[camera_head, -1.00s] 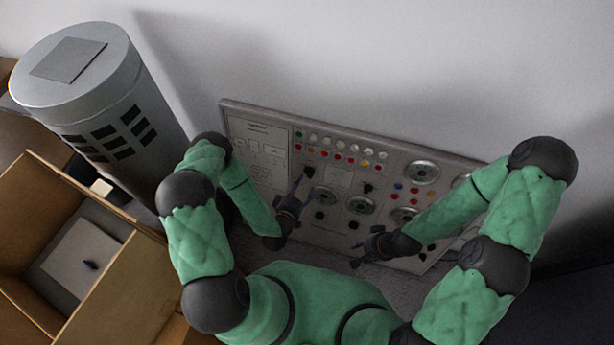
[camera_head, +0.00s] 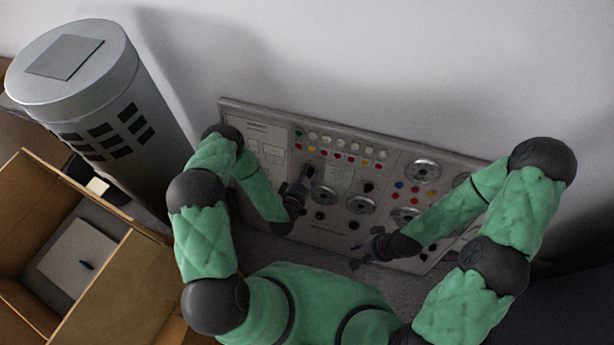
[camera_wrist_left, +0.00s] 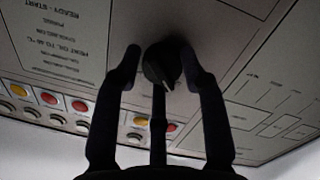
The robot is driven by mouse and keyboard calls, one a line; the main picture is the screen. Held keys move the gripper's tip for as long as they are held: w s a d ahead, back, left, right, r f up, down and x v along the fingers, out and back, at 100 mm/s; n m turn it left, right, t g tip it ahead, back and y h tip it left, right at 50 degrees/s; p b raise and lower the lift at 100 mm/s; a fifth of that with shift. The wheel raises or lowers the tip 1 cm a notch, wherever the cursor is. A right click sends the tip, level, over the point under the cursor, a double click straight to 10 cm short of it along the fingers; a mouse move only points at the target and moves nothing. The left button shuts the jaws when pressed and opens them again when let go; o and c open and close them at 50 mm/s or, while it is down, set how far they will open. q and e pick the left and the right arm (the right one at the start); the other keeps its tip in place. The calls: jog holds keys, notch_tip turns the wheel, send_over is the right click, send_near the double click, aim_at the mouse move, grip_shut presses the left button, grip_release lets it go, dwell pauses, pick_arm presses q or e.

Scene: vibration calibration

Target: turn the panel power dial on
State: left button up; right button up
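The panel (camera_head: 262,134) is a grey board against the wall, with dials, knobs and coloured buttons. A black dial (camera_wrist_left: 162,64) with a pale pointer mark shows in the left wrist view. My left gripper (camera_wrist_left: 160,58) is open, with one finger on each side of that dial; I cannot tell whether they touch it. In the head view my left gripper (camera_head: 308,172) is at the panel's upper middle and hides the dial. My right gripper (camera_head: 360,256) is in front of the panel's lower part; its fingers look apart, with nothing seen between them.
A grey cylinder (camera_head: 150,150) with dark slots stands left of the panel. An open cardboard box (camera_head: 110,285) is at the lower left, with a white sheet (camera_head: 75,258) inside. Rows of coloured buttons (camera_head: 340,148) run close to my left gripper.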

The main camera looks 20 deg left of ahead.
pick_arm(q)
jog(key=shift+s+d+f+m, duration=0.1)
jog(key=shift+s+f+m, duration=0.1)
jog(key=shift+m, duration=0.1)
jog(key=m+y, duration=0.1)
jog(key=m, duration=0.4)
jog(key=m+b, duration=0.1)
jog(key=m, duration=0.4)
jog(key=m+y+b, duration=0.1)
jog(key=m, duration=0.4)
jog(key=shift+s+a+f+m+y, duration=0.1)
jog(key=shift+a+f+m+y, duration=0.1)
jog(key=shift+m+y, duration=0.1)
jog(key=shift+b, duration=0.3)
dwell(0.4)
jog(key=o, duration=0.9)
jog(key=shift+o, duration=1)
jog(key=shift+a, duration=0.1)
jog(key=shift+r, duration=0.15)
